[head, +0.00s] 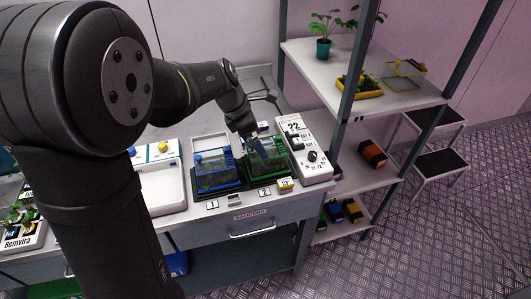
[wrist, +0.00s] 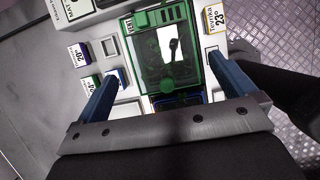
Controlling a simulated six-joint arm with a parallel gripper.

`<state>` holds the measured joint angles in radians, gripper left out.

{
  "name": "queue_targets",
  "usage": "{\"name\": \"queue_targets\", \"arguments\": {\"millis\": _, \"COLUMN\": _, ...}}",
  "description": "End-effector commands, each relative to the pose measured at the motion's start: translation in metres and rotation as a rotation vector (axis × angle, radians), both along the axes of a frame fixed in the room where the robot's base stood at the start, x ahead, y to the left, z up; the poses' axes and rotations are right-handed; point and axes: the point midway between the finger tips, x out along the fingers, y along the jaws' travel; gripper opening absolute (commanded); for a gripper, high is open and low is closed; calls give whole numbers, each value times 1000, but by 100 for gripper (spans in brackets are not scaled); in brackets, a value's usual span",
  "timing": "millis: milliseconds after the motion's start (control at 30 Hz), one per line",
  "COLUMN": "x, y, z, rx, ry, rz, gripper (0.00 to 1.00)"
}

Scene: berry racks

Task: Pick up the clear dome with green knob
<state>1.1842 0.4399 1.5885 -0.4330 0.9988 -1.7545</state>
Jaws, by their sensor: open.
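A green-framed, see-through box (wrist: 165,50) lies ahead of my open gripper (wrist: 163,68) in the wrist view, between the lines of the two blue fingers. The fingers hold nothing. I cannot tell how far above the tray they are.
A blue tray (head: 220,186) with a blue knob stands left of the green one. A white panel with black switches (head: 304,148) is close on its right. A small yellow-labelled block (head: 286,184) sits in front. A shelf rack (head: 325,78) with plants rises at the right.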

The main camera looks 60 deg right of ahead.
Motion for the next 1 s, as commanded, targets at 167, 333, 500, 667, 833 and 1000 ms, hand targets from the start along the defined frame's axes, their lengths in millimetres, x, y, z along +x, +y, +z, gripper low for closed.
{"name": "queue_targets", "arguments": {"millis": 167, "x": -4, "y": -4, "z": -13, "rx": 0, "ry": 0, "rz": -1, "gripper": 100}}
{"name": "queue_targets", "arguments": {"millis": 333, "x": -10, "y": -7, "z": -29, "rx": 2, "ry": 0, "rz": -2, "gripper": 100}}
{"name": "queue_targets", "arguments": {"millis": 500, "x": -19, "y": -13, "z": -53, "rx": 2, "ry": 1, "rz": -2, "gripper": 100}}
{"name": "queue_targets", "arguments": {"millis": 667, "x": -21, "y": -16, "z": -62, "rx": 0, "ry": 0, "rz": -1, "gripper": 100}}
{"name": "queue_targets", "arguments": {"millis": 833, "x": -21, "y": -16, "z": -62, "rx": 0, "ry": 0, "rz": -1, "gripper": 100}}
{"name": "queue_targets", "arguments": {"millis": 1000, "x": -21, "y": -16, "z": -62, "rx": 0, "ry": 0, "rz": -1, "gripper": 71}}
